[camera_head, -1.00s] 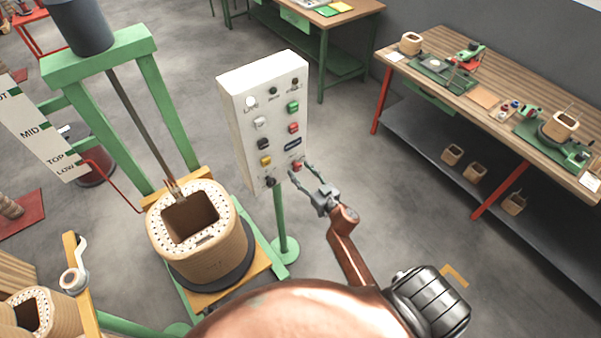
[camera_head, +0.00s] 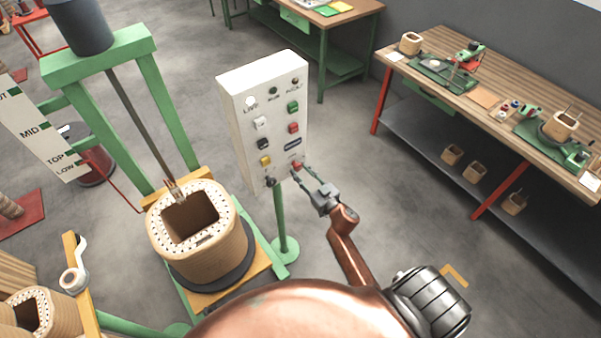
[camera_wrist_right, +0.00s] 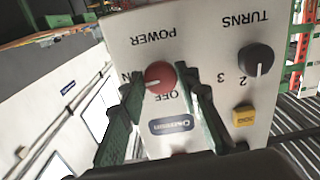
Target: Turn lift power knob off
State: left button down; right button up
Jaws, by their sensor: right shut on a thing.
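The white control box (camera_head: 257,110) stands on a green post. Its red power knob (camera_head: 297,166) is low on the front face. In the right wrist view, the red knob (camera_wrist_right: 159,77) sits upside down between the labels POWER, ON and OFF. My right gripper (camera_head: 301,172) is at the knob, with one finger on either side of it. In the right wrist view, the fingers of my right gripper (camera_wrist_right: 165,88) are closed on the knob and partly cover the ON label. The knob's exact pointing direction is hard to read. My left gripper is not in view.
A black TURNS knob (camera_wrist_right: 256,59) and a yellow button (camera_wrist_right: 243,116) are close to the red knob. A green press frame (camera_head: 100,50) with a wound coil (camera_head: 232,245) stands left of the box. A workbench (camera_head: 440,45) is at the right, with clear floor between.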

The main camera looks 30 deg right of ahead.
jog(key=n, duration=0.3)
jog(key=shift+n+b, duration=0.3)
jog(key=shift+n, duration=0.1)
jog(key=n+b, duration=0.1)
jog(key=n, duration=0.3)
jog(key=shift+n, duration=0.3)
jog(key=n+b, duration=0.2)
jog(key=n, duration=0.3)
jog(key=shift+n+b, duration=0.85)
jog(key=shift+n, duration=1.05)
jog(key=shift+r, duration=0.1)
jog(key=o, duration=1.2)
jog(key=shift+c, duration=0.2)
jog(key=shift+d, duration=0.1)
